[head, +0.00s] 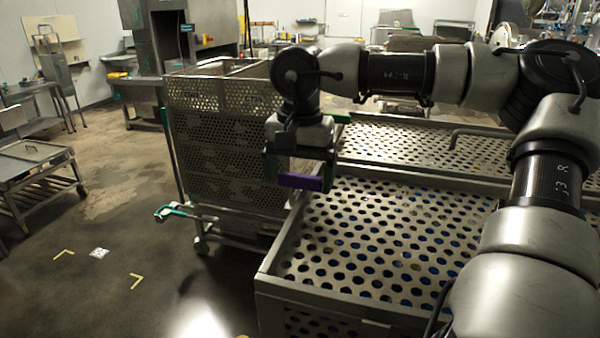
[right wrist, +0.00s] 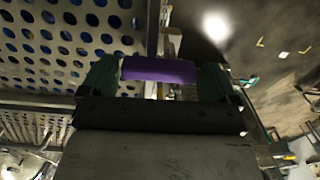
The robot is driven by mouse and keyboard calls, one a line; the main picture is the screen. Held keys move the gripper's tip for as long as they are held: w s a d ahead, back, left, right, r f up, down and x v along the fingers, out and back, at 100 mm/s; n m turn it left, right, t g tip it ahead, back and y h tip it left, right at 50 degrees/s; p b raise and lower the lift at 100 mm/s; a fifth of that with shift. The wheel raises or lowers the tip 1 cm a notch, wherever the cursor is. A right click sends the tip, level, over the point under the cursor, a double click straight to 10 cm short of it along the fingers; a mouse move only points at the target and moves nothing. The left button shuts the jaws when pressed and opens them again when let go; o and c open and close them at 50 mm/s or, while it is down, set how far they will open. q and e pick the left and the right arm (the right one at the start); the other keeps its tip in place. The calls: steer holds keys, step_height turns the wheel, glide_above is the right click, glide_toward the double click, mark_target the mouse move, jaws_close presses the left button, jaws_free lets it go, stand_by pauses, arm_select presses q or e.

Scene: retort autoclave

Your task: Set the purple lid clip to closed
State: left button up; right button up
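The purple lid clip (head: 300,182) is a short bar at the near-left edge of the perforated lid. My right gripper (head: 300,172) points down over it, one finger at each end of the bar. In the right wrist view the clip (right wrist: 158,69) fills the gap between the two green-grey fingers (right wrist: 158,78), with no clear space at either end; the gripper looks shut on it. The clip's mount and underside are hidden, and I cannot tell whether it is closed. My left gripper is not in view.
The perforated lid (head: 375,225) covers a metal crate in front of me. A tall perforated basket cart (head: 220,135) stands just behind and left of my right gripper. Open floor (head: 100,220) lies at the left, with a low metal rack (head: 35,165) at the far left.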

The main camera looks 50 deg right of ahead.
mark_target(300, 175)
steer(key=shift+o, duration=0.6)
steer(key=shift+r, duration=0.45)
step_height(300, 175, up, 10)
steer(key=b, duration=0.1)
steer(key=shift+b, duration=0.3)
steer(key=shift+f, duration=0.15)
